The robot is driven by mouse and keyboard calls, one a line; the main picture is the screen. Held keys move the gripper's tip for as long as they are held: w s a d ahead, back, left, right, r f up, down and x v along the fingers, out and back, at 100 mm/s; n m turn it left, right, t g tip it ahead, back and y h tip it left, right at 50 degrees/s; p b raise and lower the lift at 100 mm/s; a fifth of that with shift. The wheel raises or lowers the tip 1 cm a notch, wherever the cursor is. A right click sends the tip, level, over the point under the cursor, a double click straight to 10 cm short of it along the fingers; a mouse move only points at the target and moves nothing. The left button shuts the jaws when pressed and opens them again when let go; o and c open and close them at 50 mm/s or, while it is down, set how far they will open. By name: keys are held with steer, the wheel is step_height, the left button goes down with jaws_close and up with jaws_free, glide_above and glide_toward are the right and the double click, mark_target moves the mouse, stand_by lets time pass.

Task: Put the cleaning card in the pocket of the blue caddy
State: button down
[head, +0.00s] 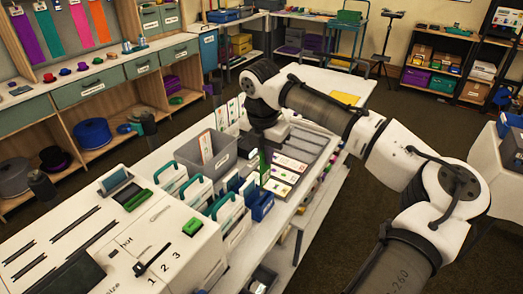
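A small blue caddy (263,208) stands near the right edge of the long white table, beside a row of white holders. My gripper (264,150) points down above and behind the blue caddy, seen from far off. A narrow green and dark upright piece (265,168) shows right below my gripper, over the caddy. I cannot tell for sure whether it is the cleaning card, or whether my fingers are closed on it. The caddy's pocket is too small to make out here.
White holders with teal handles (198,190) stand left of the caddy. A grey bin (187,160) holding a card stands behind them. A tray of cards (290,165) lies to the right. A white machine with slots (150,245) fills the near left. Floor is open at right.

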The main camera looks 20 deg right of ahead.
mark_target(265, 183)
steer(key=shift+f+b, duration=2.45)
steer(key=shift+b, duration=0.05)
steer(key=shift+f, duration=0.2)
steer(key=shift+f+b, duration=0.75)
steer(key=shift+f, duration=2.15)
steer(key=c, duration=1.5)
jaws_free()
steer(key=shift+c, duration=0.2)
